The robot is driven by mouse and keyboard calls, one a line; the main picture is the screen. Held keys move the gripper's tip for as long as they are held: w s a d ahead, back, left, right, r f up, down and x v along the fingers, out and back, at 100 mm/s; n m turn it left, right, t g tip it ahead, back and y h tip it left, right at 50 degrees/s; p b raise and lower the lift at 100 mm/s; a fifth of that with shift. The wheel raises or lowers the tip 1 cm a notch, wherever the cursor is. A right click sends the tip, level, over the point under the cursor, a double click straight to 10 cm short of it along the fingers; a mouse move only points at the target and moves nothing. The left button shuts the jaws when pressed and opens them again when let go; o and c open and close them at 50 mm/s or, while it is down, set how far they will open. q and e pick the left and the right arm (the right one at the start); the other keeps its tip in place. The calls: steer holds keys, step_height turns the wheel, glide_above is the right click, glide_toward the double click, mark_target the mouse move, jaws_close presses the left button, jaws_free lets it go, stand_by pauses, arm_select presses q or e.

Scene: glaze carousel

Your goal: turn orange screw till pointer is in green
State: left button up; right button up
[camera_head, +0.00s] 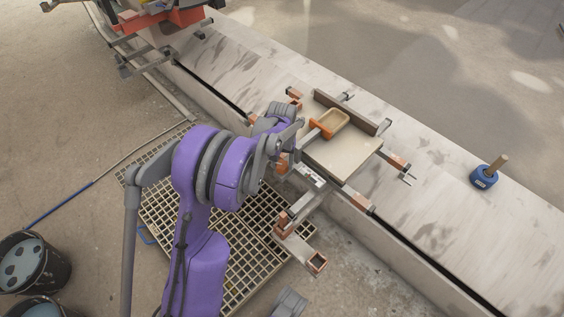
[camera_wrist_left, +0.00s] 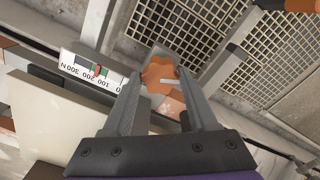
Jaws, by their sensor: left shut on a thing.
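The orange screw (camera_wrist_left: 160,76) is a lobed knob with a pale bar across it. In the left wrist view it sits between the two fingertips of my left gripper (camera_wrist_left: 163,92), which is shut on it. In the head view my purple arm reaches to the near side of the clamping frame, and the gripper (camera_head: 276,150) is partly hidden. A white scale (camera_wrist_left: 90,72), marked in N from 0 to 300, lies left of the knob and appears upside down.
A blue pot with a wooden handle (camera_head: 485,178) stands at right. Floor grating (camera_head: 240,245) lies below; buckets (camera_head: 33,262) stand at lower left.

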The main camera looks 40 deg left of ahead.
mark_target(282, 165)
arm_select(q)
steer(key=o, duration=1.4)
step_height(282, 165, up, 11)
steer(key=p, duration=0.2)
steer(key=shift+p, duration=0.3)
steer(key=shift+f, duration=0.1)
